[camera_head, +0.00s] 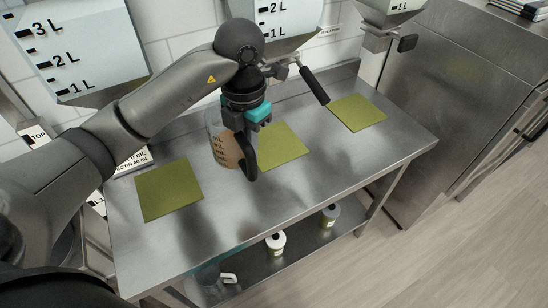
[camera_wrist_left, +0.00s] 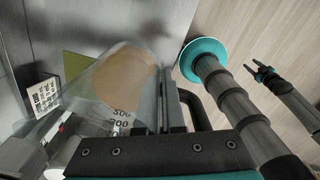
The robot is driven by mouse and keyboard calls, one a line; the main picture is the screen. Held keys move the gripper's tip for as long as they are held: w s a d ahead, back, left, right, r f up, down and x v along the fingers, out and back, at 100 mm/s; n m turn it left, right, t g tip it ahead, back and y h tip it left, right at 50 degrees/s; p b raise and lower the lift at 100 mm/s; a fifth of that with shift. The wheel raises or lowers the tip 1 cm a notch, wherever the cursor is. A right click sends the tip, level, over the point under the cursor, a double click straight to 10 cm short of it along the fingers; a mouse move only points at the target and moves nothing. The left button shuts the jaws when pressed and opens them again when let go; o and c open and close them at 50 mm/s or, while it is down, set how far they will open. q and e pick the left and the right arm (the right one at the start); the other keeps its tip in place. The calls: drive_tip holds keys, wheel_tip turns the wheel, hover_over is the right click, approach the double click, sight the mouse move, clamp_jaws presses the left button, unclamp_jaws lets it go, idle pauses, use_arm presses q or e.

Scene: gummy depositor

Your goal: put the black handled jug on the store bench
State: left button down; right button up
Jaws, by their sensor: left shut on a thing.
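The black handled jug (camera_head: 221,143) is clear with markings and brownish contents. It is at the steel bench, left of the middle green mat; I cannot tell whether it touches the surface. My left gripper (camera_head: 245,128) is shut on its black handle (camera_head: 248,160), which points towards the front. In the left wrist view the jug (camera_wrist_left: 124,82) lies beside the jaws (camera_wrist_left: 170,105), with the handle (camera_wrist_left: 196,106) on the other side. My right gripper (camera_wrist_left: 258,70) shows small in the left wrist view, its tips apart and empty. No bench is marked as the store bench.
Green mats lie left (camera_head: 168,190), middle (camera_head: 285,147) and right (camera_head: 357,112) on the steel bench (camera_head: 290,200). Marked hoppers (camera_head: 80,50) hang above. Small containers (camera_head: 275,243) stand on the lower shelf. A steel cabinet (camera_head: 450,90) stands at right. The bench front is clear.

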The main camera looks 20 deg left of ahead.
use_arm(q)
wheel_tip(320, 180, down, 20)
drive_tip(key=shift+r+b, duration=0.25)
drive_tip(key=shift+b, duration=0.3)
drive_tip(key=shift+f, duration=0.2)
drive_tip(key=c, duration=1)
unclamp_jaws()
drive_tip(key=shift+s, duration=0.1)
drive_tip(key=shift+c, duration=0.2)
drive_tip(key=shift+r, duration=0.15)
wheel_tip(320, 180, up, 12)
drive_tip(key=shift+p, duration=0.4)
